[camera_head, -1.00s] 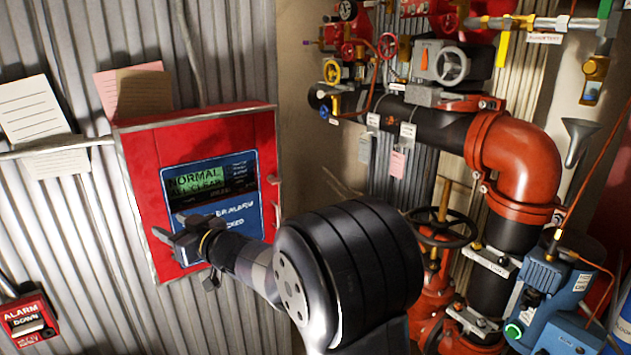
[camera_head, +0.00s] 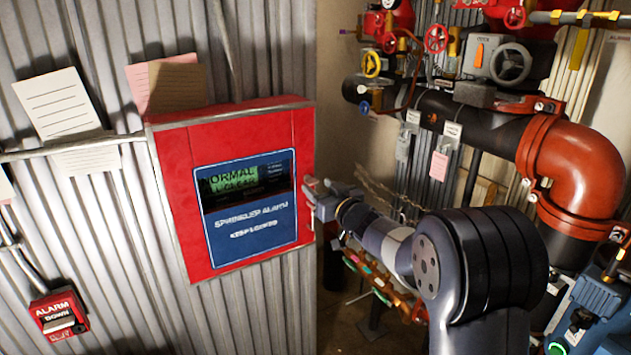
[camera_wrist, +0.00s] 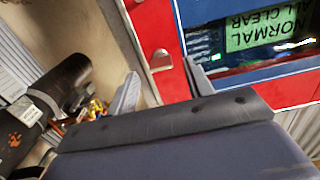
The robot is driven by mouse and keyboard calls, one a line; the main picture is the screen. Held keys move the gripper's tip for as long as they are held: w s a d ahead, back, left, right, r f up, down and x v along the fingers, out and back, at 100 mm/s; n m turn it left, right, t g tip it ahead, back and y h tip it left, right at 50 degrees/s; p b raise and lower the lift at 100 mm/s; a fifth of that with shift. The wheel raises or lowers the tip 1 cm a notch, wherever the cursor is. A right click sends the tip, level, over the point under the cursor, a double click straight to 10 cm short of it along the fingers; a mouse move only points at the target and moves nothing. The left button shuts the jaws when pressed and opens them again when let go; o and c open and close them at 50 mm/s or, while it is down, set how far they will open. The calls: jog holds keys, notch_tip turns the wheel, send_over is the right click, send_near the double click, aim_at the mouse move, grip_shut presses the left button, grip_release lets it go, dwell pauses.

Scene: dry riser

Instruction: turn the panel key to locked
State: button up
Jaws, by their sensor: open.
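The red alarm panel (camera_head: 178,215) hangs on the corrugated wall, with a blue face (camera_head: 262,238) reading "Sprinkler Alarm" and a green display. In the wrist view, the display reads "Normal, All Clear" (camera_wrist: 268,28), upside down. A small pale metal piece (camera_wrist: 161,60) sticks out near the panel's edge, between my fingers in that view; it may be the key, but I cannot tell its turn. My gripper (camera_head: 312,197) is at the panel's right edge, open and empty. Its fingers also show in the wrist view (camera_wrist: 162,86). Whether it touches the panel is unclear.
Black and red pipes (camera_head: 450,115) with valves and handwheels fill the right side. A red alarm box (camera_head: 58,312) is low on the left wall. Paper notes (camera_head: 57,103) hang beside the panel. A gap opens between panel and pipes.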

aim_at(306, 180)
jog(key=shift+x, duration=1.4)
jog(key=c, duration=1)
jog(key=shift+f, duration=0.1)
jog(key=shift+n+b, duration=4.95)
jog(key=shift+n, duration=4.05)
jog(key=shift+o, duration=0.2)
